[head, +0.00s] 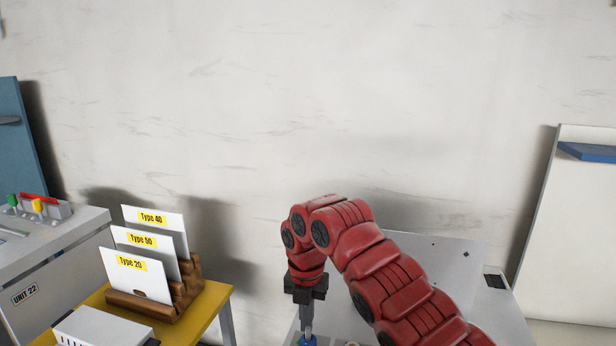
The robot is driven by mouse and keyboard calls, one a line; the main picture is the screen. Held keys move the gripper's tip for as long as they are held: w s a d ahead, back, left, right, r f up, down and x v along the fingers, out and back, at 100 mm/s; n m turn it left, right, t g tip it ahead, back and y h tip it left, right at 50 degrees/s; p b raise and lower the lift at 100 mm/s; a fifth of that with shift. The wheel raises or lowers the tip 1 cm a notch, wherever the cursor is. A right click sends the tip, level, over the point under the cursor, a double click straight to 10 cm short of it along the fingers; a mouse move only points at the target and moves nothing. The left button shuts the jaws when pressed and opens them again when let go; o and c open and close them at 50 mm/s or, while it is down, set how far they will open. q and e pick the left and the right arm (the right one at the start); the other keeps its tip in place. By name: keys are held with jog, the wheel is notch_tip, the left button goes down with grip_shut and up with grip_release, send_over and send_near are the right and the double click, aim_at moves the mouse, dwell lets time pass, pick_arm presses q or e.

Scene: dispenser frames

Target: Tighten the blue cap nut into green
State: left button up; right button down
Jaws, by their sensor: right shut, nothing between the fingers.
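My right gripper (306,328) points straight down at the bottom edge of the head view, its fingers shut with nothing between them. A small blue part (308,341), likely the blue cap nut, shows right below the fingertips. It is mostly cut off by the picture's edge, and I cannot tell whether the fingers touch it. A green part to go with it cannot be made out clearly. My left gripper is not in view.
A grey panel (440,250) stands behind my right arm. At left, a yellow table (213,300) holds a wooden rack (140,304) with cards marked Type 20, 50 and 40. A grey unit (60,262) marked UNIT 22 stands further left. The wall behind is bare.

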jog(key=shift+s+f+b, duration=0.1)
jog(key=shift+b, duration=0.25)
jog(key=shift+s+d+b, duration=0.2)
jog(key=shift+d+b, duration=0.2)
jog(key=shift+d, duration=0.55)
jog(key=shift+s+d, duration=0.1)
jog(key=shift+d, duration=0.2)
notch_tip(320, 180, up, 6)
jog(key=p, duration=0.5)
jog(key=shift+w, duration=0.25)
